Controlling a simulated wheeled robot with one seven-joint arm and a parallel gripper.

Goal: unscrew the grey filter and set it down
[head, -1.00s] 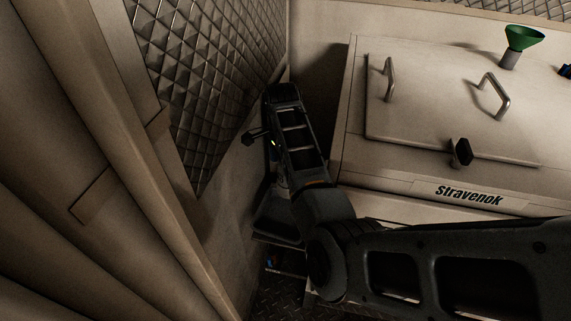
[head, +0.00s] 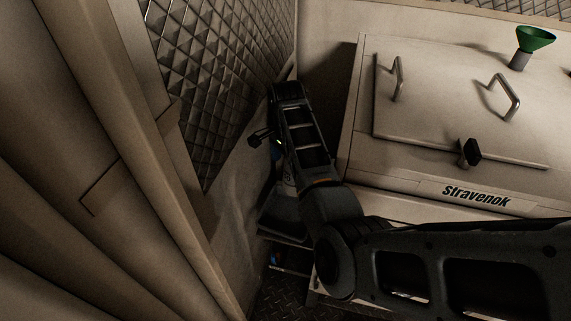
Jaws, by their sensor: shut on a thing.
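I cannot make out the grey filter in the head view. My dark arm reaches from the lower right into the narrow gap between the quilted wall and the white cabinet, and its forearm stands upright there. My gripper's fingers are hidden behind the forearm. A small dark wrist part and a green light show at the forearm's left side. What the fingers hold is hidden.
The white Stravenok cabinet (head: 420,150) fills the right, with two handles, a black knob (head: 469,153) and a green funnel (head: 535,39) on top. The quilted metal wall (head: 222,75) is close on the left. A dark tray-like ledge (head: 285,220) lies low in the gap.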

